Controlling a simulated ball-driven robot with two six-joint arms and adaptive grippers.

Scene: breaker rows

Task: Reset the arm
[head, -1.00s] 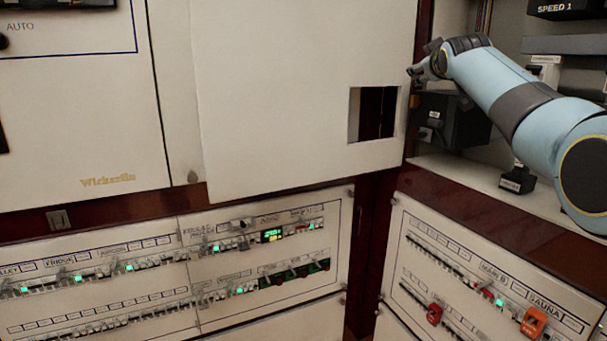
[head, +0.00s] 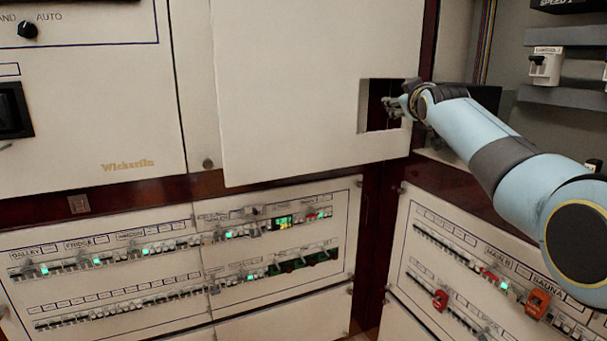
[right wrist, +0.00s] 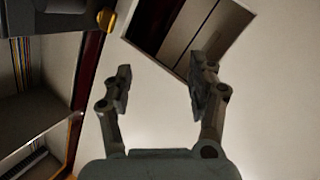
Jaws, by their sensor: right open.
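My right arm (head: 480,140) reaches in from the right in the head view. My right gripper (head: 390,106) is in front of the right edge of the pale panel door (head: 300,60), beside its square cut-out (head: 370,115). In the right wrist view the two fingers of the right gripper (right wrist: 157,90) are apart with nothing between them. The cut-out (right wrist: 185,35) lies beyond the fingertips there, and the pale door surface fills much of the view. My left gripper is not in view.
Breaker rows with green lights fill the lower left panel (head: 170,305) and the lower right panel (head: 480,215). An orange breaker (head: 537,303) sits at the lower right. An open cabinet with a grey rail (head: 560,96) is behind my right arm. A dark red frame (head: 377,230) separates the panels.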

